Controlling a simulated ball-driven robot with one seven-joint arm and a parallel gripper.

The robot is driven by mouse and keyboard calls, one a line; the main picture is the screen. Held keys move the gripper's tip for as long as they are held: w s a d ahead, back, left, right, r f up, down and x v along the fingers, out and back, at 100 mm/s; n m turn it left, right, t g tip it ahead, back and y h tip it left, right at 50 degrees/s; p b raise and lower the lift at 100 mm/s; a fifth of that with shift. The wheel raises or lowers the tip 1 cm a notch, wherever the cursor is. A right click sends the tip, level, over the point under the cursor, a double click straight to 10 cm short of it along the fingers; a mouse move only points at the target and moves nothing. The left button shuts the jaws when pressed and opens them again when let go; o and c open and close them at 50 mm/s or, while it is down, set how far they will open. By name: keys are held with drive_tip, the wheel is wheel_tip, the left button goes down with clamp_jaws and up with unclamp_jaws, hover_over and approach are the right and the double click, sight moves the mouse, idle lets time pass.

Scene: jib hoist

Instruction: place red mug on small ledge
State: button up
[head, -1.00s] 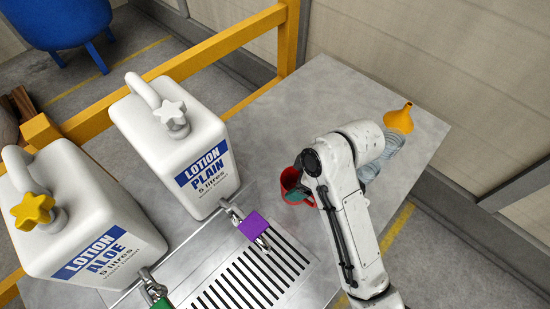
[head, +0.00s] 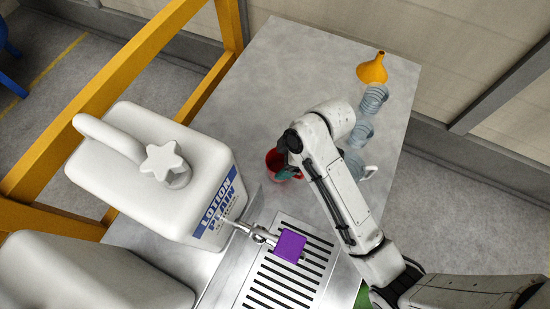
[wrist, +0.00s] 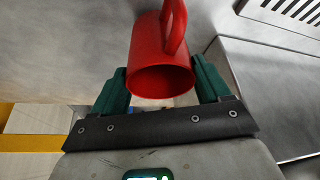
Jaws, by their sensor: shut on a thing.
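The red mug (head: 273,160) is in my gripper (head: 285,174), over the grey metal table in the head view. My arm's wrist partly hides it there. In the wrist view the mug (wrist: 148,48) lies between the two green fingers of my gripper (wrist: 161,86), which are shut on its sides. Its open mouth faces the camera and its handle (wrist: 175,25) points to the top of the picture. I cannot tell whether the mug touches the surface. I cannot clearly make out which surface is the small ledge.
The white Lotion Plain jug (head: 150,175) and its tap with a purple tag (head: 290,246) stand left of my arm. A slotted drip grate (head: 268,283) is below the tap. The table's far part (head: 300,60) is bare.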

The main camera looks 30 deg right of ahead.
drive_tip(key=shift+s+f+b, duration=0.15)
drive_tip(key=shift+f+b, duration=0.2)
drive_tip(key=shift+f, duration=0.45)
drive_tip(key=shift+d+r, duration=0.1)
drive_tip(key=shift+r, duration=0.1)
drive_tip(key=shift+f, duration=0.15)
drive_tip(key=o, duration=1.3)
drive_tip(key=shift+o, duration=0.2)
